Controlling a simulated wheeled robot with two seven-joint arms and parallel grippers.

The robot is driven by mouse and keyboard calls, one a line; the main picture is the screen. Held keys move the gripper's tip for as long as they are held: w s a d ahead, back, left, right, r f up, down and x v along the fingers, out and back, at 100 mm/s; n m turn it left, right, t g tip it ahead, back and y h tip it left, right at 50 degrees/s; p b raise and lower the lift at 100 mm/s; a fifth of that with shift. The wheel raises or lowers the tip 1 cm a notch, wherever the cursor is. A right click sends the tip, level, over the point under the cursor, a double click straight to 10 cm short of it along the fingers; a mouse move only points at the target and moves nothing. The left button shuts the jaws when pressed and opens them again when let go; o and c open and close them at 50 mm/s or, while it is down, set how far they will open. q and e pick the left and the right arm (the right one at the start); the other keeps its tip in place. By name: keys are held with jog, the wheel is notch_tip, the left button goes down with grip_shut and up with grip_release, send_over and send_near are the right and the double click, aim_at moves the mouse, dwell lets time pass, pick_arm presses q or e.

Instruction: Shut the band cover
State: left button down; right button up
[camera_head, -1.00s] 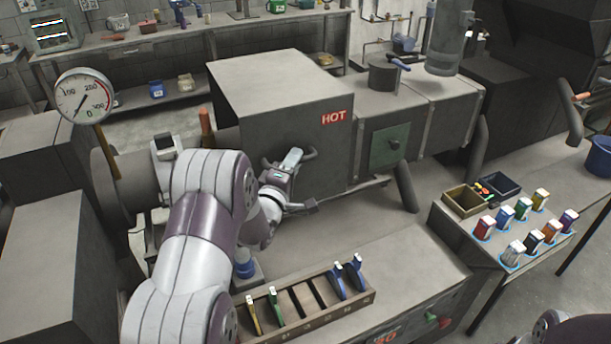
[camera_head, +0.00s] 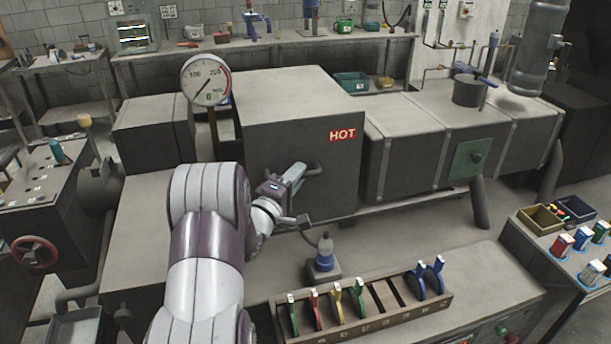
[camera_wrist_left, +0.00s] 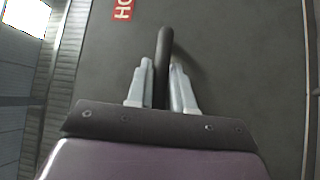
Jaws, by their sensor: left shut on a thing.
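The cover is a big grey box (camera_head: 285,98) with a red HOT label, beside the dial gauge in the head view. Its front face also fills most of the left wrist view (camera_wrist_left: 240,60). A dark bar handle (camera_wrist_left: 164,45) stands out from that face. My left gripper (camera_head: 300,172) is at the handle, its two pale fingers on either side of the bar and shut on it. The gripper also shows in the left wrist view (camera_wrist_left: 160,85). My right gripper is out of view.
A dial gauge (camera_head: 206,80) stands at the cover's left. A grey duct (camera_head: 415,135) with a green plate (camera_head: 469,160) runs off to its right. In front are a small bottle (camera_head: 325,250) and a rack (camera_head: 400,322) of coloured tools. Bare bench lies between duct and rack.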

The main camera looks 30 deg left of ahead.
pick_arm(q)
jog(key=shift+a+f, duration=0.1)
jog(key=c, duration=1.3)
grip_release()
jog(key=shift+s, duration=0.1)
jog(key=shift+o, duration=1)
jog(key=shift+a, duration=0.1)
jog(key=shift+s+a, duration=0.1)
jog(key=shift+s, duration=0.05)
jog(key=shift+s, duration=0.1)
jog(key=s+b, duration=0.2)
jog(key=s, duration=0.5)
jog(key=shift+d+f, duration=0.2)
jog(key=shift+f, duration=0.25)
jog(key=shift+s, duration=0.1)
